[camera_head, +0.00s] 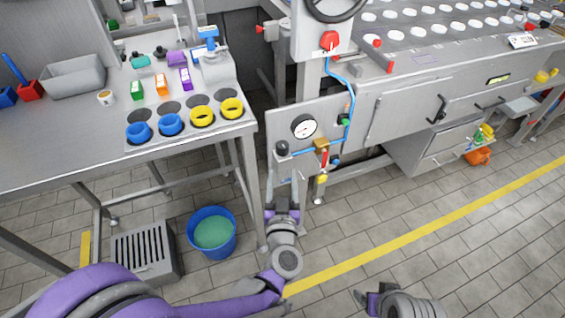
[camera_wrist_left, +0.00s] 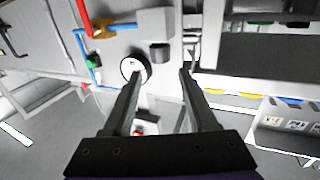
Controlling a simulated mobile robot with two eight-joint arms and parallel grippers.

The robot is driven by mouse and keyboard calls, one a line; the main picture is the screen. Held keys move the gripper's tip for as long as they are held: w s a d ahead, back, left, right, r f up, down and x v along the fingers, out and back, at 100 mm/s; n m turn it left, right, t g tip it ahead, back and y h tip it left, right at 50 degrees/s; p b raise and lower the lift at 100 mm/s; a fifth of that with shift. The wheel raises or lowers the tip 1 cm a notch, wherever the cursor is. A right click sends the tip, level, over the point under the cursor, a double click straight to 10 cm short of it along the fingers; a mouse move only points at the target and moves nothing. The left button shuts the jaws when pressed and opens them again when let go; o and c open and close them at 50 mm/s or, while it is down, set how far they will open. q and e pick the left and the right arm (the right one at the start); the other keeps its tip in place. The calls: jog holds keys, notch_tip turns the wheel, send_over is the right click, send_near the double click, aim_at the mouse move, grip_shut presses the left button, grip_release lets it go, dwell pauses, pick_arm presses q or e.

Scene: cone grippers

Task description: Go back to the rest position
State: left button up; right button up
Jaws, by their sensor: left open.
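My left gripper (camera_head: 285,168) is open, its fingers pointing at the front of the machine panel (camera_head: 284,118). In the left wrist view its two fingers (camera_wrist_left: 161,74) stand apart with nothing between them. A dark knob (camera_head: 282,148) shows just beyond the fingertips, and it also shows in the left wrist view (camera_wrist_left: 159,52); I cannot tell whether the fingers touch it. A round gauge (camera_head: 304,126) sits on the panel beside the knob. My right gripper (camera_head: 366,300) is low at the bottom edge, partly cut off; its jaws are unclear.
A steel table (camera_head: 60,150) with blue and yellow rings (camera_head: 170,124) stands at the left. A blue bucket (camera_head: 211,232) and a grated box (camera_head: 146,252) are on the floor. A blue hose (camera_head: 350,90) and a red valve (camera_head: 324,158) are near the gripper.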

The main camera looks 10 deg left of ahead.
pick_arm(q)
jog(key=shift+s+d, duration=0.15)
jog(key=shift+s, duration=0.95)
jog(key=s+a+f+m+g+h, duration=0.1)
jog(key=s+a+f+g, duration=0.25)
jog(key=s, duration=0.35)
jog(key=s+a+f+g+h, duration=0.1)
jog(key=s+a+f+g, duration=0.1)
jog(key=s+a+g, duration=0.4)
jog(key=s+a+f+m+g, duration=0.15)
jog(key=s+g, duration=0.25)
jog(key=s, duration=0.4)
notch_tip(320, 180, up, 20)
jog(key=w+n+t+p, duration=0.1)
jog(key=p, duration=1.7)
jog(key=shift+a+r+p, duration=0.15)
jog(key=shift+a+p, duration=0.2)
jog(key=shift+a, duration=0.1)
pick_arm(e)
notch_tip(320, 180, up, 21)
jog(key=w, duration=0.1)
jog(key=shift+w+r+t, duration=0.15)
jog(key=shift+w+t, duration=0.25)
